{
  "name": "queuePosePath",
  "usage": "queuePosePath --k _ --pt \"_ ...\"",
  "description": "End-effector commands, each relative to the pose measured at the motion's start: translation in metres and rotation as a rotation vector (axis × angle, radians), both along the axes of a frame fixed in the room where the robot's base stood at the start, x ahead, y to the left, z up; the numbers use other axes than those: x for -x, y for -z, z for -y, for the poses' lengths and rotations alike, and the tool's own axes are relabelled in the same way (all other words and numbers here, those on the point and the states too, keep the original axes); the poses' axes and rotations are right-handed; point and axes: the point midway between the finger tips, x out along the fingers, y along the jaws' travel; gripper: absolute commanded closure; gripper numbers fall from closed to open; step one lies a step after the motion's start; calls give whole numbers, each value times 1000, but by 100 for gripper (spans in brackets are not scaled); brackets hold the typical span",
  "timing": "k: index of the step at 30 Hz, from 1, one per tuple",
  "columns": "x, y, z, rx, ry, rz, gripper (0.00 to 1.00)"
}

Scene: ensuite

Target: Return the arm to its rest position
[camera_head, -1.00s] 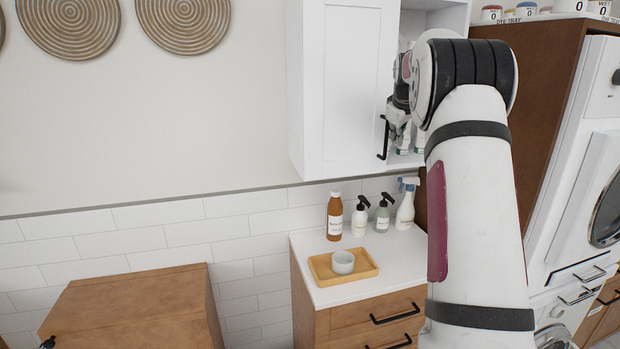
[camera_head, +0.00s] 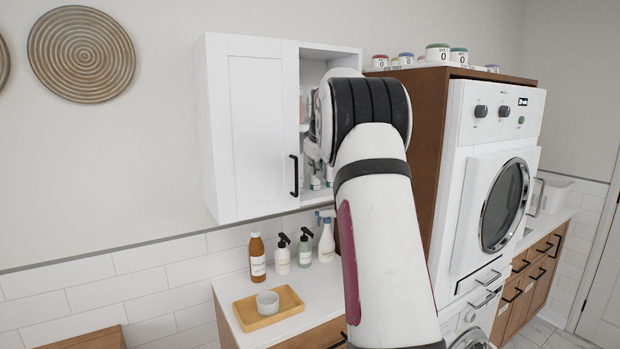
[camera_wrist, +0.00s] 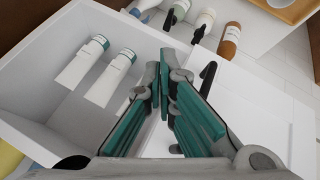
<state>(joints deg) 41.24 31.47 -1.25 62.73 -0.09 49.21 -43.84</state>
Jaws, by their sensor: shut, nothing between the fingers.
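My arm (camera_head: 385,230), white with dark bands, reaches up in front of the wall cabinet in the head view. My gripper (camera_wrist: 164,75) shows in the wrist view with its teal-padded fingers shut and nothing between them. It is at the open section of the white cabinet (camera_head: 240,130), beside the door's black handle (camera_head: 294,175). The handle also shows in the wrist view (camera_wrist: 208,77). In the head view the gripper is mostly hidden behind my wrist.
White tubes (camera_wrist: 82,62) lie or stand inside the cabinet. Below are several bottles (camera_head: 257,258) and a wooden tray (camera_head: 245,316) with a grey cup (camera_head: 267,302) on the counter. A washer stack (camera_head: 490,200) stands to the right.

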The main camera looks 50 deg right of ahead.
Motion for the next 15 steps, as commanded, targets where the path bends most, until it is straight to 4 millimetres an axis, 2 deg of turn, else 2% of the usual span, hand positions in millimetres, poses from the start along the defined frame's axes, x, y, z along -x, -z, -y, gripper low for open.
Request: queuePosePath --k 6,15 --pt "23 -33 12 5 7 4 100" --pt "40 -56 18 3 5 1 100"
